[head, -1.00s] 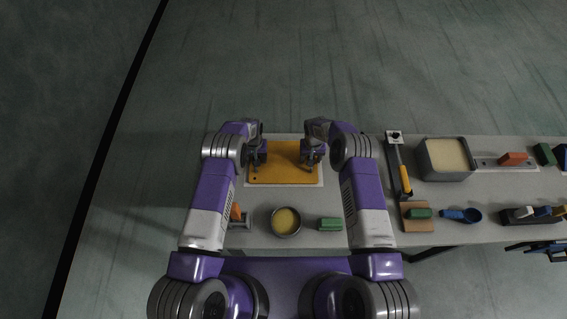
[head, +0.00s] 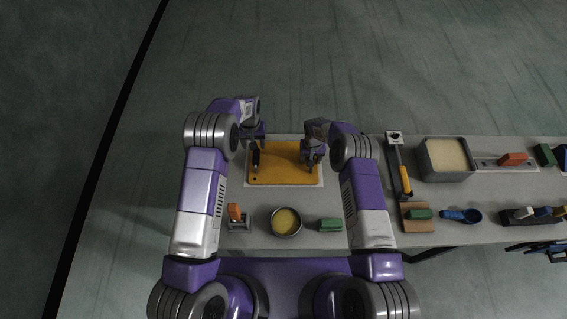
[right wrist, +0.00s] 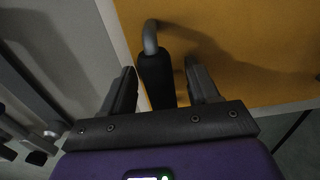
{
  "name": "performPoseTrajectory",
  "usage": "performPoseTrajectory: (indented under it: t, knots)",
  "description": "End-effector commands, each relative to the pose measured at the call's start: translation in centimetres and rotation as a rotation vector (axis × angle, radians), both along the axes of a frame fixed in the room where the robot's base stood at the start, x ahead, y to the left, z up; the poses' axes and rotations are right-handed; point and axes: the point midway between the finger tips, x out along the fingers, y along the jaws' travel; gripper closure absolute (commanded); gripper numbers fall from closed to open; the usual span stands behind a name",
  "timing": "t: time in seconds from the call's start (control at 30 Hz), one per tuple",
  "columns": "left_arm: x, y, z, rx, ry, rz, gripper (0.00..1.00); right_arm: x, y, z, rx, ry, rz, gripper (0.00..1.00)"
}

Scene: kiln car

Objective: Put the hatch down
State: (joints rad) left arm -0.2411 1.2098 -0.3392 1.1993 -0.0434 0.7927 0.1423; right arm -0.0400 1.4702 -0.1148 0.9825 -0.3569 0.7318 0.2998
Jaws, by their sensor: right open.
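The hatch is a flat orange-yellow panel (head: 284,168) lying on a pale sheet on the table, with a dark upright handle (head: 256,157) at its left side. My left gripper (head: 257,138) is over the hatch's far left edge, close to that handle; its fingers are too small and dark to read. My right gripper (head: 313,161) is at the hatch's right side. In the right wrist view, its two fingers (right wrist: 158,88) stand apart on both sides of a black handle grip (right wrist: 156,76), with a gap visible. The hatch's surface (right wrist: 225,30) fills the top there.
An orange-handled tool (head: 236,214), a round pot of yellowish material (head: 286,221) and a green block (head: 330,224) stand in front. A yellow-handled hammer-like tool (head: 401,170) and a grey bin (head: 446,174) lie to the right.

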Motion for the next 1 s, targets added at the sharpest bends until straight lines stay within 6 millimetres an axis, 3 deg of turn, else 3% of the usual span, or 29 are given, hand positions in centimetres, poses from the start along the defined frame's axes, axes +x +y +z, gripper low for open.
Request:
performPoseTrajectory:
  t: [0.17,0.5,0.7,1.0]
  knots:
    - [-0.1,0.0,0.5,0.001,0.001,0.0,0.4,0.1,0.0,1.0,0.0,-0.002,0.001,0.4]
    - [0.0,0.0,0.5,0.001,0.001,0.0,0.4,0.0,0.0,7.8,0.001,-0.003,0.0,0.4]
    - [0.0,0.0,0.5,0.001,0.0,0.0,0.4,0.0,0.0,10.9,0.0,-0.002,0.0,0.4]
    - [0.0,0.0,0.4,0.0,0.0,0.0,0.4,0.0,0.0,12.0,0.0,0.001,0.0,0.4]
